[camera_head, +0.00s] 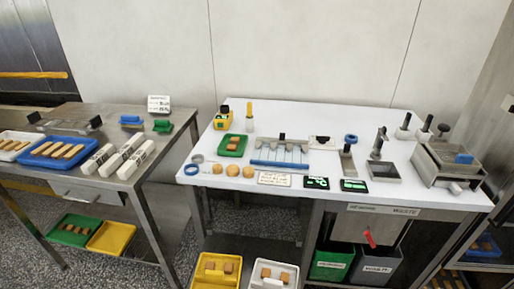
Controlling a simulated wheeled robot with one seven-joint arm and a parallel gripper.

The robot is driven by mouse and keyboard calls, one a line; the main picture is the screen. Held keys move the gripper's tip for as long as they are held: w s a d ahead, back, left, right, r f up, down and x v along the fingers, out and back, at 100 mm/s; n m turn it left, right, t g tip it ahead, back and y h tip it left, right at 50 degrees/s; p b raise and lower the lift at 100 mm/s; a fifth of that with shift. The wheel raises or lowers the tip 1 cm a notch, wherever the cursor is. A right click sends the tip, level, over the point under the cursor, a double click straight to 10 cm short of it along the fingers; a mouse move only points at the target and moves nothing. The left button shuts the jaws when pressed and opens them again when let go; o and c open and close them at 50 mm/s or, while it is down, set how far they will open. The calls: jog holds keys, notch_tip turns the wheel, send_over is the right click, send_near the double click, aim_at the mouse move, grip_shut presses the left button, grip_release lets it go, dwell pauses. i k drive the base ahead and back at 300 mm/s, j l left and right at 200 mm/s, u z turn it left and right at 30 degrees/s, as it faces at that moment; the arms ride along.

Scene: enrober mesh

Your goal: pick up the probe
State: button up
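I cannot tell for certain which item is the probe; things are small here. A slim yellow-topped tool (249,115) stands upright at the back left of the white table. A yellow block with a dark top (223,118) stands just left of it. Small dark panels with green displays (354,185) lie at the table's front middle. A blue ring (191,169) lies at the left front edge. My gripper is not in view.
The white table (405,206) also bears a green tray (232,146), a blue-and-grey slotted rack (280,152), round biscuits (232,170) and a metal box machine (446,164). A steel table (178,116) with trays stands left. Bins (376,267) sit below.

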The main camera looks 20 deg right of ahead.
aim_at(249, 115)
jog(key=i+j+z, duration=0.1)
jog(key=j, duration=0.25)
jog(key=i+j+z, duration=0.1)
jog(key=j, duration=0.25)
jog(key=i+j, duration=0.2)
jog(key=j, duration=0.15)
jog(key=i+j+z, duration=0.15)
jog(key=j, duration=0.2)
jog(key=j+z, duration=0.1)
jog(key=j, duration=0.25)
jog(key=i, duration=0.05)
